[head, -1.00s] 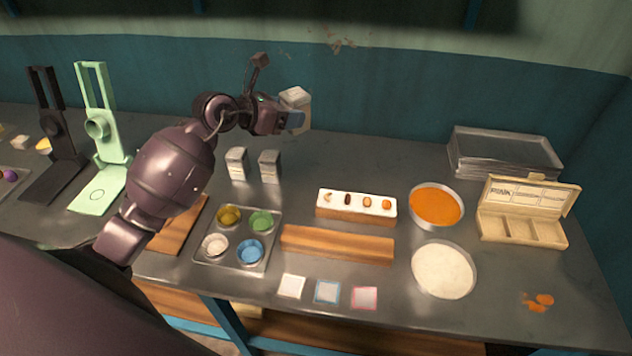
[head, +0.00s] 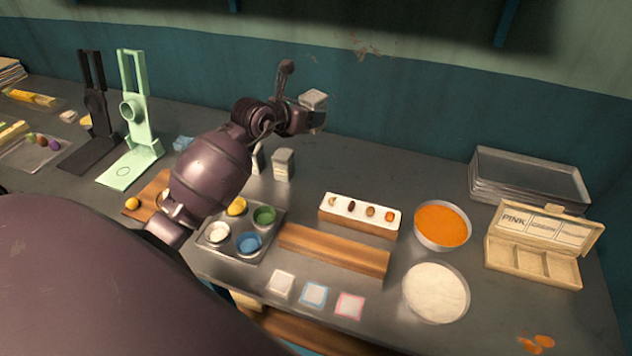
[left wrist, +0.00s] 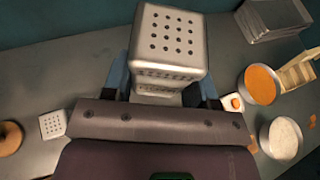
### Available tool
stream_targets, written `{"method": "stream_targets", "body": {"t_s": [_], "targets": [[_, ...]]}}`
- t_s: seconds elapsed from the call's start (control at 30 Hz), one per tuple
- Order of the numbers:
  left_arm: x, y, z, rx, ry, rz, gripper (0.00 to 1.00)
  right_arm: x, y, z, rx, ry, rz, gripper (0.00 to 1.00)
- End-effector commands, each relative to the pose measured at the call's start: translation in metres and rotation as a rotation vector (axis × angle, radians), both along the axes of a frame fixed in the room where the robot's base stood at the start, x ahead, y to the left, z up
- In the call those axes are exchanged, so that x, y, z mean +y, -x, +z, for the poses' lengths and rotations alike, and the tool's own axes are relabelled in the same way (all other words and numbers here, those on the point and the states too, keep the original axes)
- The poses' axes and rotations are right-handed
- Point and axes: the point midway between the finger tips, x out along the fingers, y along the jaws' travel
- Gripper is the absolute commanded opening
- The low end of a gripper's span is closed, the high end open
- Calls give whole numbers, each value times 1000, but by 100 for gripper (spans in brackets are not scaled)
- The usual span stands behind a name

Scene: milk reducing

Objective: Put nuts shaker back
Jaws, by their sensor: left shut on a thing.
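My left gripper (head: 306,119) is shut on a grey shaker (head: 313,99) with a perforated top, held in the air near the back wall. In the left wrist view the held shaker (left wrist: 172,45) shows its dotted top, roughly upright between the fingers (left wrist: 165,88). Any label on it is unreadable. Two similar shakers stand on the table below: one (head: 283,165) is clear, the other (head: 258,159) is partly hidden by my arm. One standing shaker (left wrist: 52,124) also shows in the left wrist view. My right gripper is not in view.
A tray of coloured bowls (head: 234,254), a wooden block (head: 333,254) and a white-topped rack (head: 359,212) stand in front. An orange-filled bowl (head: 442,225), a white-filled bowl (head: 436,292), a compartment box (head: 533,265) and stacked trays (head: 528,180) are right. The table behind the rack is clear.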

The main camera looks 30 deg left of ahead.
Motion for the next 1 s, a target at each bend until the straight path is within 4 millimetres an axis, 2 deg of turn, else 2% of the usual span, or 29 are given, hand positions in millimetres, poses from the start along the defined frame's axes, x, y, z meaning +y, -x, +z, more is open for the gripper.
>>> {"method": "stream_targets", "body": {"t_s": [0.6,0.7,1.0], "targets": [[0,0,-127,4,1,1,25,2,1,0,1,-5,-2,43],[0,1,-142,3,0,1,25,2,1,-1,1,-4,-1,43],[-1,0,-166,3,0,0,25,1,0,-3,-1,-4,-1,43]]}}
